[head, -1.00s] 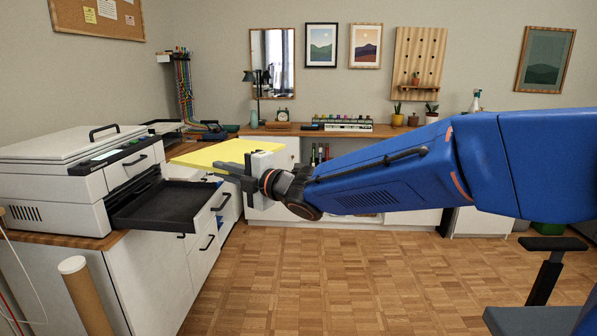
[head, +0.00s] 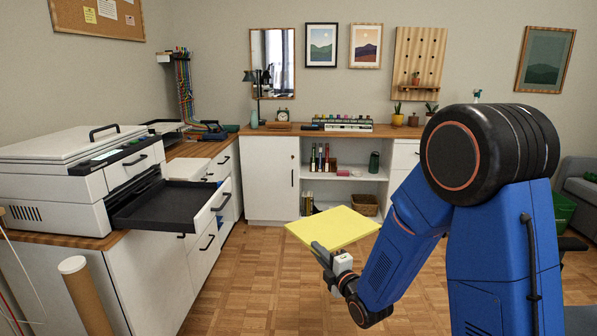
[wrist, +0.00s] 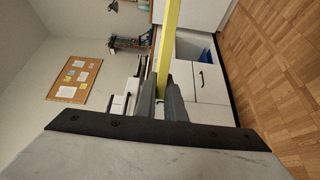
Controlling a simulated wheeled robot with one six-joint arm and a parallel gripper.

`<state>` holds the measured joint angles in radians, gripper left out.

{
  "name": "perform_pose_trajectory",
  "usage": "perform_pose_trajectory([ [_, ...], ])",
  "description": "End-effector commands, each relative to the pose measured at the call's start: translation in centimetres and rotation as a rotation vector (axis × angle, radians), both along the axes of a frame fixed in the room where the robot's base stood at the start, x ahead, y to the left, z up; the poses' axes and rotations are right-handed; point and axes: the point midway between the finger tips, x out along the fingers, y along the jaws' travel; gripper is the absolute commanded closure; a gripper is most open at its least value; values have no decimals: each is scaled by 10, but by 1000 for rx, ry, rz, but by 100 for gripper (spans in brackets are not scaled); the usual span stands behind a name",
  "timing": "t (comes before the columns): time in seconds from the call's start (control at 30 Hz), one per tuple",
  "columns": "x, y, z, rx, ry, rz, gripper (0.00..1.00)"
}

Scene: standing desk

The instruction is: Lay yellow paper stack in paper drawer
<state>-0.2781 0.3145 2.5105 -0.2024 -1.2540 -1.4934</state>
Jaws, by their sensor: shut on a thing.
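The yellow paper stack (head: 333,227) is a flat slab held out over the floor, to the right of the printer. My gripper (head: 322,250) is shut on its near edge. In the wrist view the stack (wrist: 167,45) shows as a thin yellow strip seen edge-on between the fingers of my gripper (wrist: 161,98). The paper drawer (head: 165,206) is a black open tray pulled out from the printer (head: 60,180). It looks empty. The stack is to its right and apart from it.
A cabinet drawer (head: 222,202) below the printer also stands open. A brown cardboard tube (head: 85,295) stands at the front left. A shelf unit (head: 345,185) with bottles and a basket stands at the back. The wooden floor (head: 250,290) between is clear.

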Motion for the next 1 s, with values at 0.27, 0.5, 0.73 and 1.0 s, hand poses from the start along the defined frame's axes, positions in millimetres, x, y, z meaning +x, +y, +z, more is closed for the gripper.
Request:
perform_pose_trajectory([
  [0.27, 15, -48, -59, -1, 2, -98, 100],
  [0.5, 28, -85, -105, -1, 2, -176, 100],
  [0.73, 39, -122, -150, -1, 3, -251, 100],
  [1.0, 53, -165, -203, 0, 1, -341, 100],
])
